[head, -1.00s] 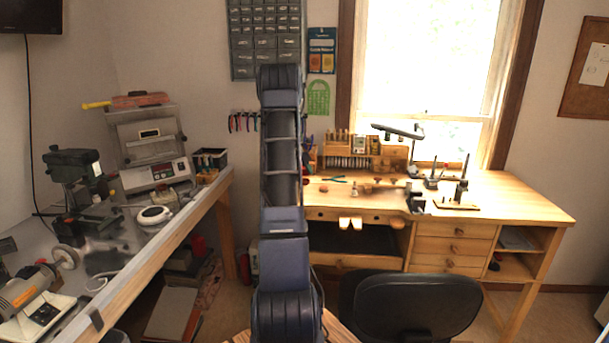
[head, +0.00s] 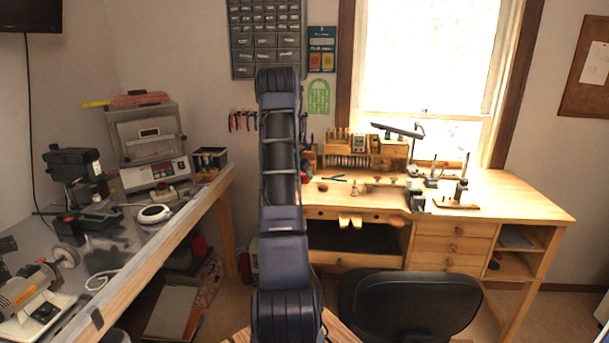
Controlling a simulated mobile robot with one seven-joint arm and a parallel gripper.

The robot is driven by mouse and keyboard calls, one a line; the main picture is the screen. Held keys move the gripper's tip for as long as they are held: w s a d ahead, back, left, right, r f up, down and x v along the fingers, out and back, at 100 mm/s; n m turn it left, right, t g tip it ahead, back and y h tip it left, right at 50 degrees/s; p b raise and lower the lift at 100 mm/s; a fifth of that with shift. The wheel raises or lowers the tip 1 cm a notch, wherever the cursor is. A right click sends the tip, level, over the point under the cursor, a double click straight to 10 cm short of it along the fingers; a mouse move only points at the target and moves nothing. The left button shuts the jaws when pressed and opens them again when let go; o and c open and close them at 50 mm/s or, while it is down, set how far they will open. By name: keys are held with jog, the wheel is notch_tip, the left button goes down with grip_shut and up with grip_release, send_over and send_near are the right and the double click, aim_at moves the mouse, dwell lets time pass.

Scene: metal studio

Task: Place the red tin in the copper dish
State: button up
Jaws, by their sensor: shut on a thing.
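My arm rises through the middle of the head view, and my gripper cannot be seen. I cannot make out the red tin or the copper dish. A slatted wooden surface (head: 340,331) shows at the bottom edge, and my arm covers part of it.
A wooden workbench (head: 520,200) with tools stands under the window at the right. A black chair (head: 410,303) is in front of it. A long bench (head: 180,235) with machines runs along the left. Some floor shows between the benches.

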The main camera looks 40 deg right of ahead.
jog(key=o, duration=1)
jog(key=shift+f, duration=0.15)
jog(key=shift+c, duration=0.2)
